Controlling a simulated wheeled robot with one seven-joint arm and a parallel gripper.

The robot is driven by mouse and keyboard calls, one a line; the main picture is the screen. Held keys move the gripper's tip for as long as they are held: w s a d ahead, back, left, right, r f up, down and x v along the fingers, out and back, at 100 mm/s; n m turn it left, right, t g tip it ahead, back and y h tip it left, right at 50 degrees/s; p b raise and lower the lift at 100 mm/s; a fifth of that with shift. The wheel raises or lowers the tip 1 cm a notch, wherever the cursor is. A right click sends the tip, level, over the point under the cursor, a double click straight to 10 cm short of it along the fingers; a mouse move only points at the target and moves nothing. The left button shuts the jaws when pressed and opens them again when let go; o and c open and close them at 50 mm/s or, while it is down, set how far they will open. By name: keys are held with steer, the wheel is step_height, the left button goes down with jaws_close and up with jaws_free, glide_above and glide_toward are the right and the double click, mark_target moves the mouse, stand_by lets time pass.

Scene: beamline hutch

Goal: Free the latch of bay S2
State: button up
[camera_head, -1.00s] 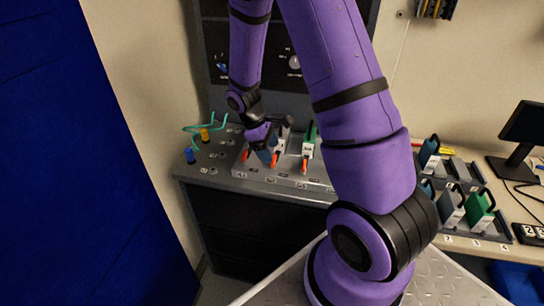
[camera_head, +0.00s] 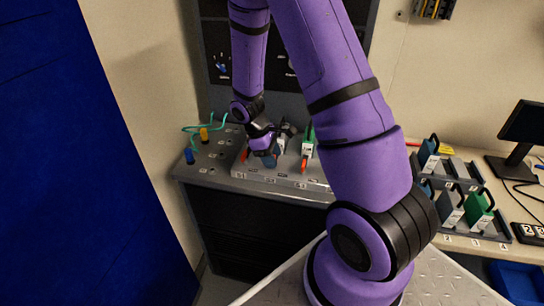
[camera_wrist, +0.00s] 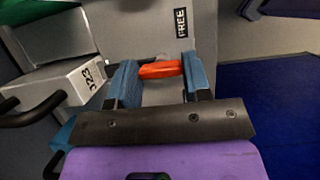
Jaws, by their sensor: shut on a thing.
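The bay block (camera_head: 288,179) stands on the dark bench, with bay labels along its front edge. My gripper (camera_wrist: 160,76) is shut on an orange latch (camera_wrist: 160,69), which lies crosswise between its blue finger pads in the wrist view. A "FREE" label (camera_wrist: 181,22) is on the grey surface just past the right finger. In the head view my gripper (camera_head: 268,158) is over the S2 bay and hides that latch. The S1 latch (camera_head: 244,155) is at its left and the S3 latch (camera_head: 304,164) at its right.
A light module with a black handle (camera_wrist: 85,77) is close left of the gripper in the wrist view. A green module (camera_head: 309,137) stands in bay S3. Blue and orange plugs with teal cables (camera_head: 205,134) are left of the block. A rack of modules (camera_head: 452,209) is at right.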

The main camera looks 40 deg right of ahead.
steer(key=m, duration=0.2)
steer(key=m+y, duration=0.1)
steer(key=m, duration=0.1)
steer(key=shift+d+m+g+y, duration=0.15)
steer(key=shift+m+g+y, duration=0.15)
steer(key=shift+g, duration=0.1)
steer(key=m+y, duration=0.1)
steer(key=m, duration=0.3)
steer(key=shift+m+y, duration=0.3)
steer(key=shift+y, duration=0.1)
steer(key=m, duration=0.2)
steer(key=m+y, duration=0.1)
steer(key=m, duration=0.1)
steer(key=shift+d+y, duration=0.1)
steer(key=shift+y, duration=0.2)
steer(key=shift+m+t+y, duration=0.6)
steer(key=shift+m+t, duration=0.1)
steer(key=shift+m, duration=1.4)
steer(key=o, duration=0.9)
steer(key=v, duration=1)
steer(key=shift+w+d+r, duration=0.1)
steer(key=shift+d+r, duration=0.1)
steer(key=shift+r, duration=0.15)
